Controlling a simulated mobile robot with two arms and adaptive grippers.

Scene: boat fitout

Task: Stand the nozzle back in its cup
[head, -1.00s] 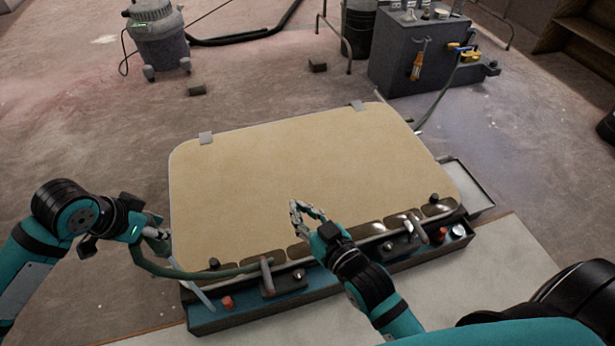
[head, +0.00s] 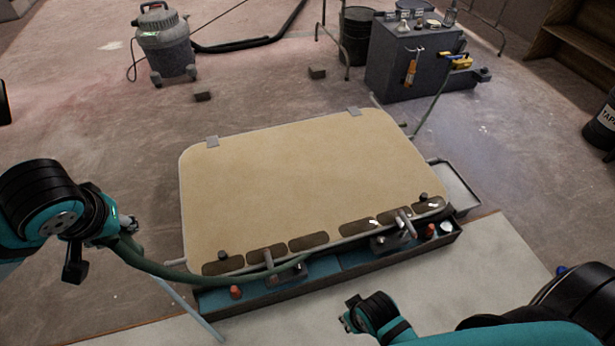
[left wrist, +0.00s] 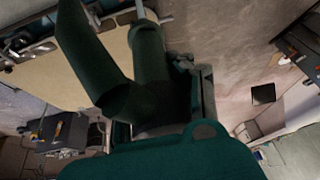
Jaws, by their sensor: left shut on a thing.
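My left gripper (head: 122,226) is raised off the left side of the tan board, shut on the nozzle end of a green hose (head: 180,272). The nozzle itself is mostly hidden by the gripper. The hose sags from it rightward to the board's front edge. In the left wrist view a dark green hose or nozzle body (left wrist: 150,65) fills the middle, close to the fingers. A thin pale rod (head: 190,308) slants below the gripper; I cannot tell whether it joins the nozzle. I cannot pick out the cup. My right gripper (head: 347,318) is low in front of the board, its fingers barely showing.
The tan board (head: 300,180) lies over a blue-edged bench (head: 330,277) with knobs and clamps along the front. A shallow tray (head: 470,205) sits at its right end. A grey cabinet (head: 400,70) and a vacuum (head: 165,45) stand behind. Floor left of the board is clear.

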